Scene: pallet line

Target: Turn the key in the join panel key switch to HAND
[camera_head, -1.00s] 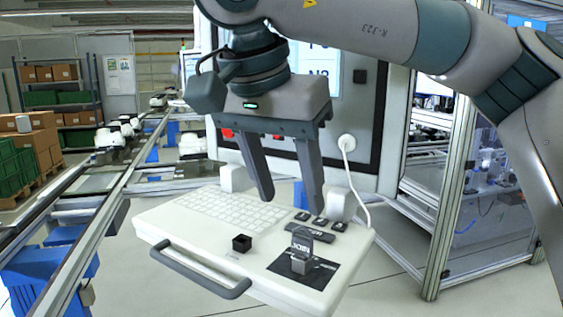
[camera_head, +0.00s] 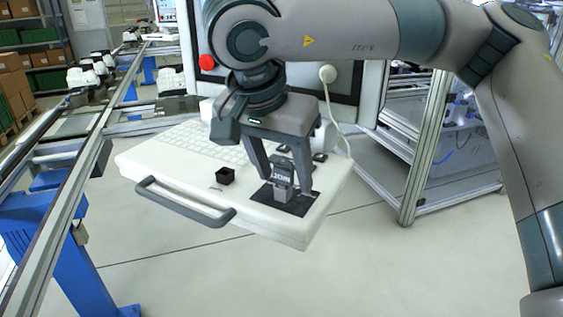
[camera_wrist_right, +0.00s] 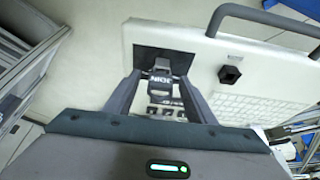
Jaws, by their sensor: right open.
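The join panel key switch (camera_head: 283,183) stands on a black plate (camera_head: 301,207) at the right front of the white keyboard panel. A grey tag lettered JOIN (camera_head: 282,171) stands up at it; it also shows in the right wrist view (camera_wrist_right: 161,76). My right gripper (camera_head: 284,188) reaches down over the switch with its fingers apart, one on each side of the key and tag. In the right wrist view the key lies between the fingertips, and I cannot tell whether they touch it. The switch position marks are too small to read. My left gripper is not in view.
A black square knob (camera_head: 225,175) and a grey handle bar (camera_head: 185,204) are on the panel, left of the switch. A red emergency button (camera_head: 207,62) and a white cable (camera_head: 340,120) are behind. A conveyor rail (camera_head: 75,180) runs at left. Floor in front is clear.

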